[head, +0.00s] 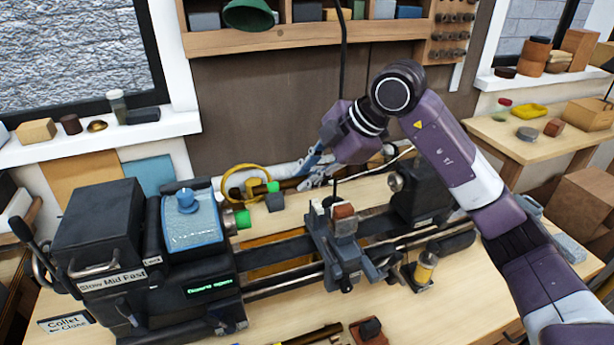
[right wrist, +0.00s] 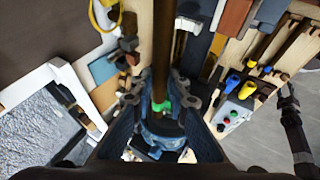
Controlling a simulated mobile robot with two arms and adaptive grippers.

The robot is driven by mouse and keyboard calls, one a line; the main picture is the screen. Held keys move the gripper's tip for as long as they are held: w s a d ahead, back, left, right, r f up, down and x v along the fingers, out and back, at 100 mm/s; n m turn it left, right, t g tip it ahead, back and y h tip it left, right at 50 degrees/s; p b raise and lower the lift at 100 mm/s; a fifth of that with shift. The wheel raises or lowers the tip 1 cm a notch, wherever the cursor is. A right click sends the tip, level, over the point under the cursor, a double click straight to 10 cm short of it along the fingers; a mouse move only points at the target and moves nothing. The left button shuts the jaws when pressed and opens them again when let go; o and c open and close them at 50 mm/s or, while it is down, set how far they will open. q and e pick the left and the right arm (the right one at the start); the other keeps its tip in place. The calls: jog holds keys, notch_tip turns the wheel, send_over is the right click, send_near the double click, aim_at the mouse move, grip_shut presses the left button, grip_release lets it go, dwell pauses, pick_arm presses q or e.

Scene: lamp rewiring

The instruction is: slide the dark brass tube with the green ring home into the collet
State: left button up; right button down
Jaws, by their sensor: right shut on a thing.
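The dark brass tube (head: 290,184) lies roughly level behind the lathe bed, with its green ring (head: 272,187) towards the left. My right gripper (head: 318,168) is shut on the tube, to the right of the ring. In the right wrist view the tube (right wrist: 161,50) runs up from between the fingers (right wrist: 160,92), and a green ring (right wrist: 161,106) shows close to them. The collet (head: 243,219), with a green front, sticks out of the right side of the headstock. The tube is apart from it, farther back. My left gripper is not in view.
The lathe headstock (head: 105,235) with its blue cover (head: 190,220) stands at left. The tool carriage (head: 342,240) and tailstock (head: 418,190) stand along the bed. A yellow hoop (head: 226,180) is near the tube. An oiler (head: 425,268) stands in front.

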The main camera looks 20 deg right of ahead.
jog(key=shift+f+b, duration=0.4)
jog(key=shift+f, duration=0.2)
jog(key=shift+w+f+b, duration=0.1)
jog(key=shift+f+b, duration=0.45)
jog(key=shift+f, duration=0.25)
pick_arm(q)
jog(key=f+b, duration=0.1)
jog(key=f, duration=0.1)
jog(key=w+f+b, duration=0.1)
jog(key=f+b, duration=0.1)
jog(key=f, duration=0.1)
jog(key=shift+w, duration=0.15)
pick_arm(e)
jog(key=f, duration=0.2)
jog(key=a+f, duration=0.1)
jog(key=shift+f, duration=0.4)
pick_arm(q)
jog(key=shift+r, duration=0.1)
pick_arm(e)
jog(key=shift+d, duration=0.1)
pick_arm(q)
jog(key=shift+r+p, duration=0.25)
jog(key=shift+p, duration=0.15)
pick_arm(e)
jog(key=shift+a, duration=1.7)
jog(key=c, duration=1.8)
grip_release()
